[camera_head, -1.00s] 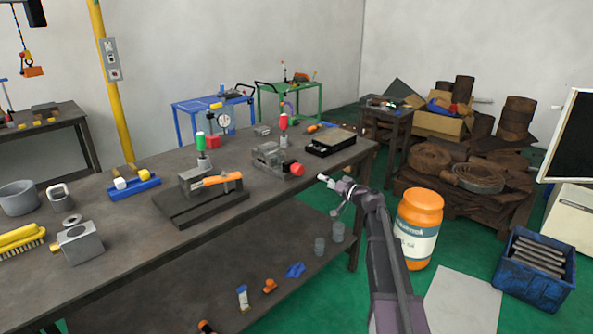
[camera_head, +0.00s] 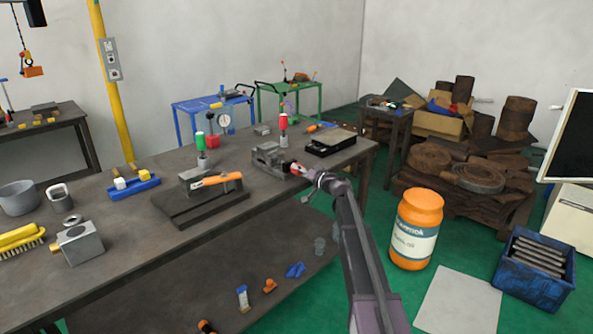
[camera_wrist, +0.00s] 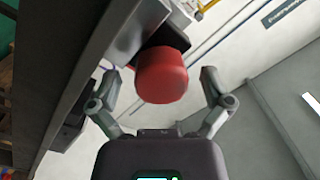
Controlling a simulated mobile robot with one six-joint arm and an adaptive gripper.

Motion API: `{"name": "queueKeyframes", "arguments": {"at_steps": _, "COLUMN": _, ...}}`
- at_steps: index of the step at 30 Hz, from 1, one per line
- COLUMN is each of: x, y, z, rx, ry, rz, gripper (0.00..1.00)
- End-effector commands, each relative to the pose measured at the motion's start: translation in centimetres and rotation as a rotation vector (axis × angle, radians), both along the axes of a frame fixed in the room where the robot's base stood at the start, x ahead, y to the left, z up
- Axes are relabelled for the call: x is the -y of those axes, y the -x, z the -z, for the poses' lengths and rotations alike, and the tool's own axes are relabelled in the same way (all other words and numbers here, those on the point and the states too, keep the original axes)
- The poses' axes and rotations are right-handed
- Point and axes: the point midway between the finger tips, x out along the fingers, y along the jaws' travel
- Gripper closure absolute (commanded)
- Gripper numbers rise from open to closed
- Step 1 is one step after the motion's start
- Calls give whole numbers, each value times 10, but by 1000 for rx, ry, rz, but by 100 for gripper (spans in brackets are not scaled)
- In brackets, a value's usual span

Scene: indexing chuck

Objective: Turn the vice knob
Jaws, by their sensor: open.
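The vice (camera_head: 270,157) is a grey metal block with a red knob (camera_head: 296,168) facing the front edge of the workbench. My gripper (camera_head: 303,171) is at the knob, at the bench's front edge, and partly covers it in the head view. In the wrist view the red knob (camera_wrist: 162,75) is large and lies between the two spread fingers of my gripper (camera_wrist: 158,88). The gripper is open, with a visible gap between the knob and the right finger.
The workbench (camera_head: 130,235) also carries a dark plate with an orange-handled tool (camera_head: 216,180), a red-topped post (camera_head: 283,122) behind the vice and a black tray (camera_head: 330,142) to its right. An orange jar (camera_head: 417,228) stands on the floor right of my arm.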

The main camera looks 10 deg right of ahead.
Motion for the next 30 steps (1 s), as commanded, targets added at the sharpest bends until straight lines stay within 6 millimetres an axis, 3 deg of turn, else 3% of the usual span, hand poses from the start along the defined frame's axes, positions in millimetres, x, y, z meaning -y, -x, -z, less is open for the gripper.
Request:
{"name": "queueKeyframes", "arguments": {"at_steps": 6, "x": -8, "y": -11, "z": 0, "rx": 0, "ry": 0, "rz": 0, "gripper": 1}}
{"name": "queueKeyframes", "arguments": {"at_steps": 16, "x": -9, "y": -11, "z": 0, "rx": 0, "ry": 0, "rz": 0, "gripper": 1}}
{"name": "queueKeyframes", "arguments": {"at_steps": 17, "x": -9, "y": -11, "z": 0, "rx": 0, "ry": 0, "rz": 0, "gripper": 7}}
{"name": "queueKeyframes", "arguments": {"at_steps": 24, "x": -9, "y": -11, "z": 0, "rx": 0, "ry": 0, "rz": 0, "gripper": 78}}
{"name": "queueKeyframes", "arguments": {"at_steps": 25, "x": -9, "y": -11, "z": 0, "rx": 0, "ry": 0, "rz": 0, "gripper": 84}}
{"name": "queueKeyframes", "arguments": {"at_steps": 30, "x": -10, "y": -12, "z": 0, "rx": -2, "ry": -4, "rz": -1, "gripper": 84}}
